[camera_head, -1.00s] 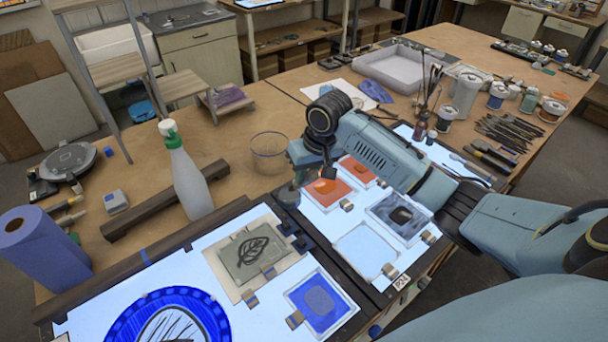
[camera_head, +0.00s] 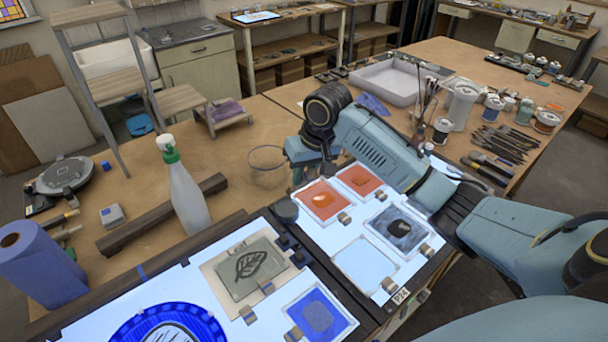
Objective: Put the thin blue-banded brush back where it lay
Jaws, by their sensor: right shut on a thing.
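My right gripper (camera_head: 303,172) is above the far left corner of the right light panel (camera_head: 357,215), beside two orange glass panes. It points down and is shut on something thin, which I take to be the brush. The wrist and hand hide nearly all of it, so I cannot make out its blue band or its tip. Other brushes stand upright in a holder (camera_head: 424,100) at the back right. My left gripper is not in view.
A clear glass bowl (camera_head: 267,166) stands just left of the right gripper. A dark round pot (camera_head: 285,210) is below it. Orange panes (camera_head: 322,200) and a grey pane (camera_head: 397,229) lie on the panel.

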